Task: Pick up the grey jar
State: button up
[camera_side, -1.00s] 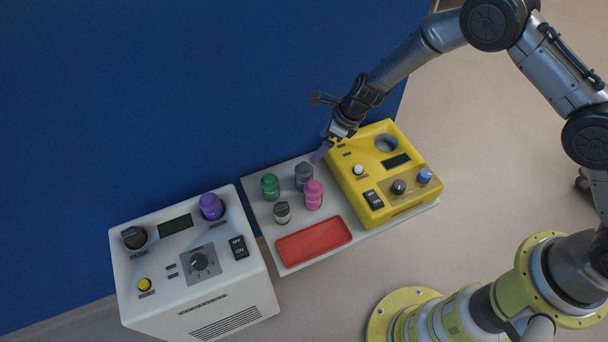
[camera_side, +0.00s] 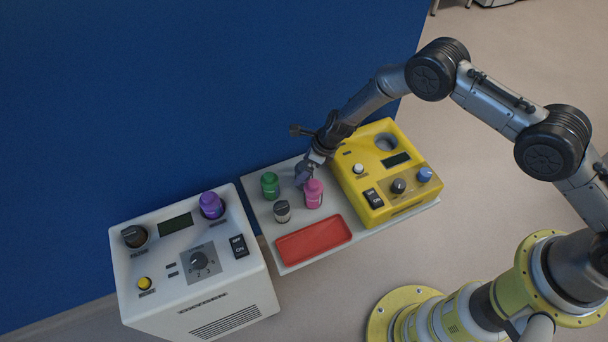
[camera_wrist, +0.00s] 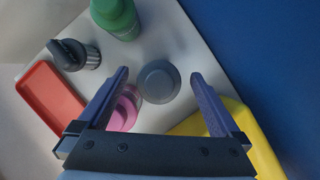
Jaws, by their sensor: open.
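The grey jar (camera_wrist: 158,82) stands on the pale board, seen from above in the wrist view as a round dark grey top. In the side view my gripper (camera_side: 304,174) is at the jar's place and hides most of it. My gripper also shows in the wrist view (camera_wrist: 159,76), its two purple-grey fingers open with one on each side of the jar. A gap shows between the jar and each finger. How far down beside the jar the fingertips reach, I cannot tell.
A pink jar (camera_side: 313,194) stands close by, partly behind the left finger in the wrist view. A green jar (camera_side: 270,186), a dark-capped jar (camera_side: 282,211) and a red tray (camera_side: 313,239) share the board (camera_side: 265,222). A yellow device (camera_side: 372,160) and a white device (camera_side: 150,270) flank them.

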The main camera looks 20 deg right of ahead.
aim_at(300, 171)
jog(key=shift+x, duration=1.55)
jog(key=shift+a, duration=0.1)
jog(key=shift+c, duration=0.3)
jog(key=shift+r, duration=0.1)
jog(key=c, duration=1.5)
